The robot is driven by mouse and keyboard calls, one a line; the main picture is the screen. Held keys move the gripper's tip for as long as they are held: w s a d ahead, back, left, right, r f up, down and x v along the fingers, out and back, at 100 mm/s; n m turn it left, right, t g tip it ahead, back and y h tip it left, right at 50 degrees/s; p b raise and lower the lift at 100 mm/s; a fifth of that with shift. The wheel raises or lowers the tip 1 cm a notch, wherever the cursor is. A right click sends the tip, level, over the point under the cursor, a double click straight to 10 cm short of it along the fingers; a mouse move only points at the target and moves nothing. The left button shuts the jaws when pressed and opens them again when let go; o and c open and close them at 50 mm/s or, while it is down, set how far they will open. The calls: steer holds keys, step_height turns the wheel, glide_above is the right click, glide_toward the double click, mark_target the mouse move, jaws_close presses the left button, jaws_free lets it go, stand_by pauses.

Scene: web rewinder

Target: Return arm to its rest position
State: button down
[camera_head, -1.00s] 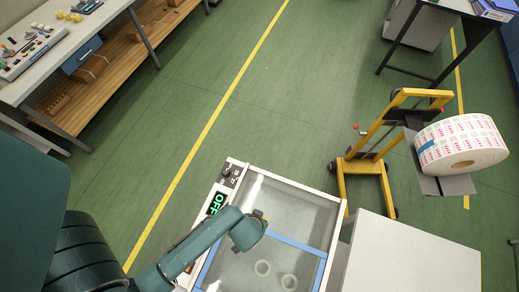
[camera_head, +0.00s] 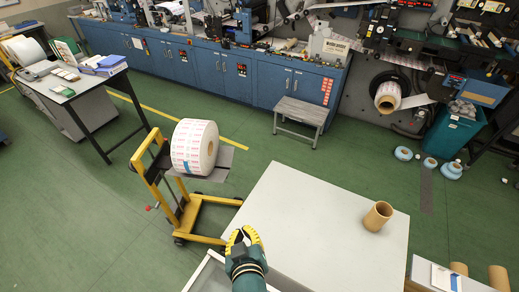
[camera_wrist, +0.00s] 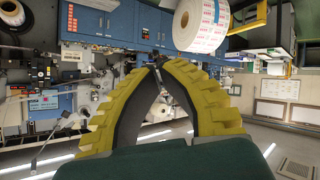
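My gripper (camera_head: 243,236), with yellow ribbed fingers and dark inner pads, shows at the bottom middle of the head view, over the near left edge of a pale table. In the wrist view my gripper (camera_wrist: 157,65) has its fingertips drawn together. It looks shut, with nothing held between the fingers. My green forearm runs out of the bottom of the head view, so most of the arm is hidden.
A yellow lift cart (camera_head: 165,190) carries a printed label roll (camera_head: 193,148) left of my gripper. The pale table (camera_head: 310,215) bears a brown cardboard core (camera_head: 377,216). A grey step stool (camera_head: 301,114) stands before blue cabinets (camera_head: 260,80). Green floor lies between.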

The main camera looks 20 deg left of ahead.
steer(key=w+d+r+m+t+h+p, duration=0.1)
steer(key=d+r+t, duration=0.1)
steer(key=d+r, duration=0.5)
steer(key=w+d+r+m+t+h, duration=0.1)
steer(key=d+r+m+t, duration=0.15)
steer(key=r, duration=0.85)
steer(key=w+d+r+m+t+h+p, duration=0.1)
steer(key=w+d+r+t, duration=0.2)
steer(key=r, duration=0.6)
steer(key=s+d+r+m+t+h, duration=0.1)
steer(key=s+d+r+m+t, duration=0.1)
steer(key=r, duration=0.5)
steer(key=s+d+r+m+t+h, duration=0.1)
steer(key=s+d+r+m+t, duration=0.1)
steer(key=s+d+r, duration=0.2)
steer(key=s+r, duration=0.3)
steer(key=shift+h, duration=0.4)
steer(key=shift+d+m, duration=0.1)
steer(key=shift+m, duration=0.15)
